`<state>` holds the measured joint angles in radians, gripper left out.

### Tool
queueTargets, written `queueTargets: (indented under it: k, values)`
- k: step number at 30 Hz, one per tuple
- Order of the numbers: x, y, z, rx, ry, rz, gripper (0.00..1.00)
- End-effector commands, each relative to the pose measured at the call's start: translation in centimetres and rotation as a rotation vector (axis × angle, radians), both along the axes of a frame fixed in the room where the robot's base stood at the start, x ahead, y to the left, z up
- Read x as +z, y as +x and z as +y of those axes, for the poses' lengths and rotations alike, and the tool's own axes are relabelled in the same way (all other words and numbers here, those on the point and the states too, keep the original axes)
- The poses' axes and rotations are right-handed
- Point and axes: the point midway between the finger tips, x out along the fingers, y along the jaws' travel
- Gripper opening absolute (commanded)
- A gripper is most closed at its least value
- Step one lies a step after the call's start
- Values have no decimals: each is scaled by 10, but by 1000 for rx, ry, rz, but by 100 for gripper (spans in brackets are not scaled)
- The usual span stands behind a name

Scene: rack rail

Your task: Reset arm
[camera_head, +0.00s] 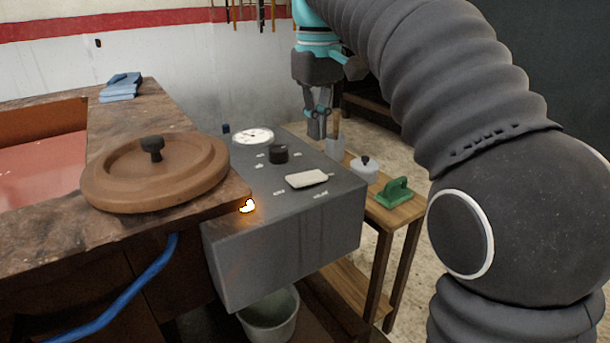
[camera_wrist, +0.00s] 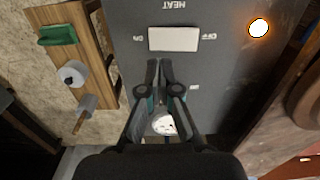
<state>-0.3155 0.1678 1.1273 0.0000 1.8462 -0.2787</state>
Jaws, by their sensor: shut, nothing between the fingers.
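My gripper (camera_head: 317,126) hangs pointing down at the far right side of the grey control box (camera_head: 285,245), its fingers together and empty. In the wrist view, my fingertips (camera_wrist: 161,68) are above the box top, close to the white rocker switch (camera_wrist: 173,39) in the picture. The switch (camera_head: 307,179) has ON and OFF marks and a HEAT label. The white dial gauge (camera_wrist: 164,124) shows between the fingers; it also shows in the head view (camera_head: 253,136). A black knob (camera_head: 278,154) sits between gauge and switch; the fingers largely hide it in the wrist view.
An orange light (camera_head: 247,206) glows at the box edge. A round brown lid (camera_head: 120,178) lies on the worktop (camera_head: 60,240) at left. A side table (camera_head: 390,216) holds a white pot (camera_head: 364,168) and green tool (camera_head: 394,192). A bucket (camera_head: 270,320) stands below the box.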

Motion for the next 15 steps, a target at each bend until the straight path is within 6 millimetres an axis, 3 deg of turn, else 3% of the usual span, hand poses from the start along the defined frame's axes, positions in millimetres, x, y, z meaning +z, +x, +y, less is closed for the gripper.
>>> queueTargets:
  k: [8,15]
  values:
    - [-2,-6,-8,-22,5,-17,0]
    - [-24,-44,-49,-146,36,-112,0]
